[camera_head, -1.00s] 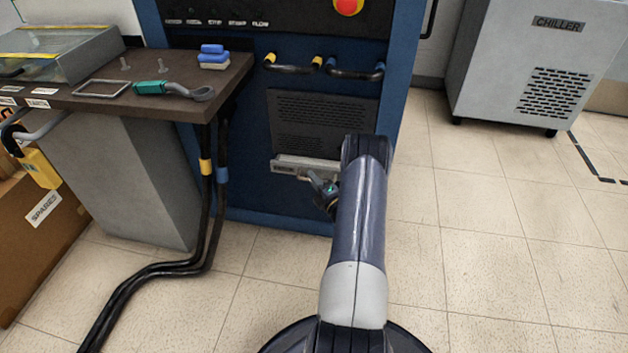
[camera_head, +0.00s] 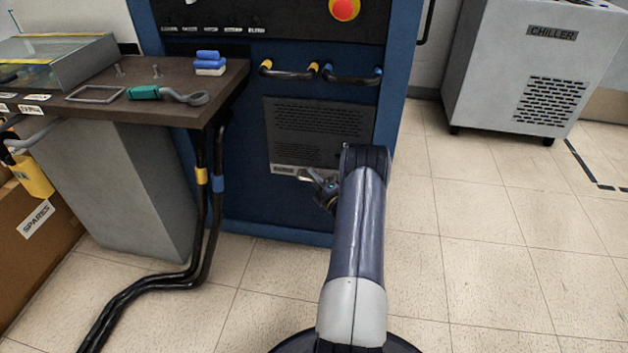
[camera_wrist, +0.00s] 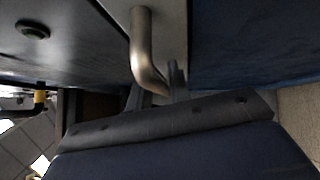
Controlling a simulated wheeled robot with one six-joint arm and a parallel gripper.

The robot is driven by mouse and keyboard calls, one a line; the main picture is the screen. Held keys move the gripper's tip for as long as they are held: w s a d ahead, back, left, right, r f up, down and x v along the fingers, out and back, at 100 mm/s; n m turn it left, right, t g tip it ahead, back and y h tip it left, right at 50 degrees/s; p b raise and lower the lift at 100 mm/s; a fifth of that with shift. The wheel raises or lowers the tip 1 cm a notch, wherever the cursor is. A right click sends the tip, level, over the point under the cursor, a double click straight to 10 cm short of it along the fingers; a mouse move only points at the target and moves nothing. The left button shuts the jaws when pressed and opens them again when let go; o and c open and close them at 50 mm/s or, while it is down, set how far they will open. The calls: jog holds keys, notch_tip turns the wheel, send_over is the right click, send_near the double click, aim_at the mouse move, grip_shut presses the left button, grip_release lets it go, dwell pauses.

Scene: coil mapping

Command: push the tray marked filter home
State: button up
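The tray (camera_head: 284,169) is a pale metal front with a small label, low on the blue cabinet below a dark vented panel. The label is too small to read. It now looks nearly flush with the panel; whether it is fully in I cannot tell. My gripper (camera_head: 322,184) is at the tray's right part, and my arm hides that end. In the wrist view a bent metal handle (camera_wrist: 143,50) comes down close to my dark gripper fingers (camera_wrist: 160,92). Whether they touch the handle, or are open or shut, I cannot tell.
The blue cabinet (camera_head: 240,200) has two hose loops (camera_head: 288,74) above the panel. A bench (camera_head: 180,105) with a tool stands at left, with black cables (camera_head: 150,282) running down to the floor. A chiller (camera_head: 530,70) stands at right. The floor right of my arm is clear.

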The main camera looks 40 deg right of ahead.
jog(key=shift+o, duration=0.3)
jog(key=shift+f, duration=0.15)
jog(key=shift+s, duration=0.15)
jog(key=s+f+p, duration=0.1)
jog(key=s+p, duration=0.1)
jog(key=s, duration=0.8)
jog(key=shift+s+a+p, duration=0.2)
jog(key=shift+a+p, duration=0.2)
jog(key=shift+w, duration=0.1)
jog(key=w, duration=0.6)
jog(key=w+r+b, duration=0.1)
jog(key=w, duration=0.2)
jog(key=shift+w+a+r, duration=0.1)
jog(key=shift+w+a, duration=0.05)
jog(key=shift+a, duration=0.25)
jog(key=shift+s+a, duration=0.4)
jog(key=shift+a, duration=0.05)
